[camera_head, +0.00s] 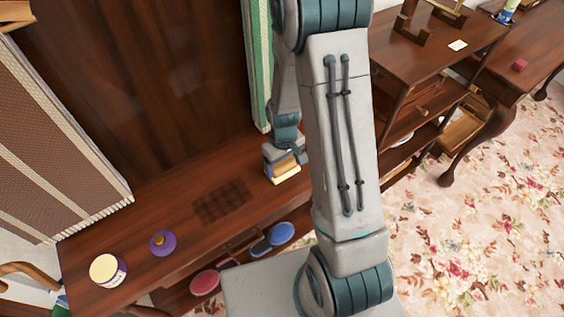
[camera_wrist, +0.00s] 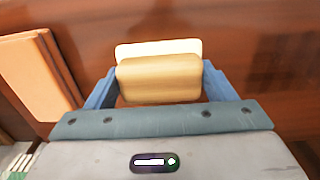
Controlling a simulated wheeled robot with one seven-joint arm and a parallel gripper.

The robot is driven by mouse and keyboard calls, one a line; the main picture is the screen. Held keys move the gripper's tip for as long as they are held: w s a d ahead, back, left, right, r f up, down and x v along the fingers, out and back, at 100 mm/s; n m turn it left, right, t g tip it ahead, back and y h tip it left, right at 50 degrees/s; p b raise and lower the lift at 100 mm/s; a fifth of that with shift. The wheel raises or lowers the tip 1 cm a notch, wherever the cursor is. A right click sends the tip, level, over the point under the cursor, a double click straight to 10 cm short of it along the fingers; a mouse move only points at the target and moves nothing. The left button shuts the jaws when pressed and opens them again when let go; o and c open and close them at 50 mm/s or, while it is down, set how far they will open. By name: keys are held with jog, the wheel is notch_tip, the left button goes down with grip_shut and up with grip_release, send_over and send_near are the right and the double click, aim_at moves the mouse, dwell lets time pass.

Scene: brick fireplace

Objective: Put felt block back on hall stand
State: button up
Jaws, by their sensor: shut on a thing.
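The felt block (camera_head: 284,170) is a small tan wooden block with a cream felt face. In the wrist view the block (camera_wrist: 158,78) sits between the blue fingers of my gripper (camera_wrist: 160,88), which is shut on it. In the head view my gripper (camera_head: 284,156) holds it at the right part of the dark wooden hall stand's top (camera_head: 140,212). I cannot tell whether the block touches the wood. My arm hides part of the stand's right end.
A purple round object (camera_head: 162,243) and a white-lidded tub (camera_head: 108,270) stand on the top's left part. A dark grid patch (camera_head: 222,201) lies between them and the block. Blue shoes (camera_head: 272,238) are on a lower shelf. A wooden shelf unit (camera_head: 425,60) stands right.

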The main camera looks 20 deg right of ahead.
aim_at(283, 164)
jog(key=o, duration=0.9)
jog(key=shift+f, duration=0.1)
notch_tip(283, 164, up, 12)
jog(key=s+r+m+t, duration=0.1)
jog(key=s+r, duration=0.3)
jog(key=s+r+m+t, duration=0.1)
jog(key=s+r, duration=0.4)
jog(key=s+r+m+t, duration=0.1)
jog(key=s+r, duration=0.3)
jog(key=shift+s+a+r+m+p, duration=0.1)
jog(key=shift+s+r+m+p, duration=0.2)
jog(key=shift+s+m+p, duration=0.1)
